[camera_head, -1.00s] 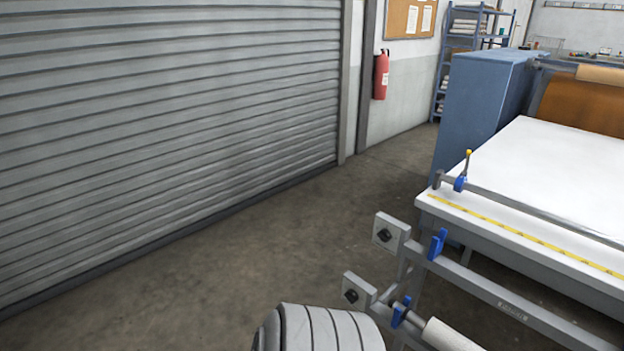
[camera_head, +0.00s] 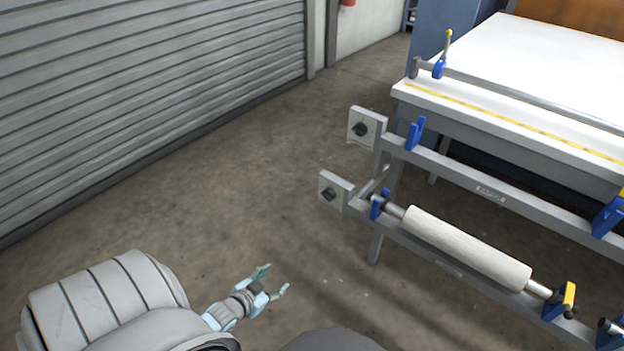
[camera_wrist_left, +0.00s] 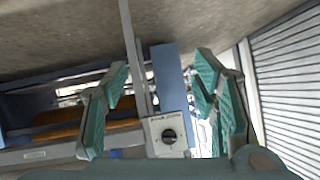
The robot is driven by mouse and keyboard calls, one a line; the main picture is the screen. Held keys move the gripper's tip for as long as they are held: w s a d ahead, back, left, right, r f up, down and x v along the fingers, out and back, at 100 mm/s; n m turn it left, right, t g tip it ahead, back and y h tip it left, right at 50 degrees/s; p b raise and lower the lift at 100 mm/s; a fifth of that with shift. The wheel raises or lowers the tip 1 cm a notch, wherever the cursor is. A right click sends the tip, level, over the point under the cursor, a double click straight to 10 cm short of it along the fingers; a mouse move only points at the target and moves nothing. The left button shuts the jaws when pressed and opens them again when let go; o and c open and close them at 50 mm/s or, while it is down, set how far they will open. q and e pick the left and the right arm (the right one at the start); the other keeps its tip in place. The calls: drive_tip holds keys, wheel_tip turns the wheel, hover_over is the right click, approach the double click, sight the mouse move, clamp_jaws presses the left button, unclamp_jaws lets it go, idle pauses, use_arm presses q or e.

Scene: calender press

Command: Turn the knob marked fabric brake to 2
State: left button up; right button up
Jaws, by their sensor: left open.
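Two dark knobs sit on pale square plates at the left end of the machine frame. The upper knob (camera_head: 360,129) and the lower knob (camera_head: 328,194) show in the head view; their markings are too small to read there. My left gripper (camera_head: 276,279) is open and empty, below and left of the lower plate, apart from both. In the left wrist view one knob (camera_wrist_left: 169,136) on its plate shows low between the open fingers of the left gripper (camera_wrist_left: 163,65). The print above it is unreadable, and I cannot tell which knob it is. My right gripper is not in view.
A white fabric roll (camera_head: 465,246) lies in blue holders right of the lower knob. A grey frame bar (camera_head: 490,190) and a white table (camera_head: 540,80) stand behind. A grey roller shutter (camera_head: 140,110) is at left. The floor between is clear.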

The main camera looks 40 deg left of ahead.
sight(325, 197)
use_arm(q)
drive_tip(key=w+a+r+m+t+h+b, duration=0.15)
drive_tip(key=w+r+t+b, duration=0.25)
drive_tip(key=w+r+t, duration=0.55)
use_arm(e)
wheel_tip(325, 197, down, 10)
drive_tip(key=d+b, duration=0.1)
drive_tip(key=b, duration=0.2)
use_arm(q)
drive_tip(key=w+r+g+b, duration=0.1)
drive_tip(key=w, duration=0.3)
drive_tip(key=w+r+b, duration=0.1)
drive_tip(key=w+r, duration=0.1)
drive_tip(key=w, duration=0.2)
drive_tip(key=w+r+g+b, duration=0.1)
drive_tip(key=w+b, duration=0.1)
drive_tip(key=w, duration=0.2)
drive_tip(key=shift+w+r+g, duration=0.3)
drive_tip(key=shift+g, duration=0.05)
drive_tip(key=shift+w+r, duration=0.1)
drive_tip(key=shift+w, duration=0.3)
drive_tip(key=shift+w+d, duration=0.1)
drive_tip(key=shift+w, duration=0.45)
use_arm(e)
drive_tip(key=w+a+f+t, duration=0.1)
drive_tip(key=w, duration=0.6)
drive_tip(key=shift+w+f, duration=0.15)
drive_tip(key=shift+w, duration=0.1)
use_arm(q)
drive_tip(key=shift+f, duration=0.2)
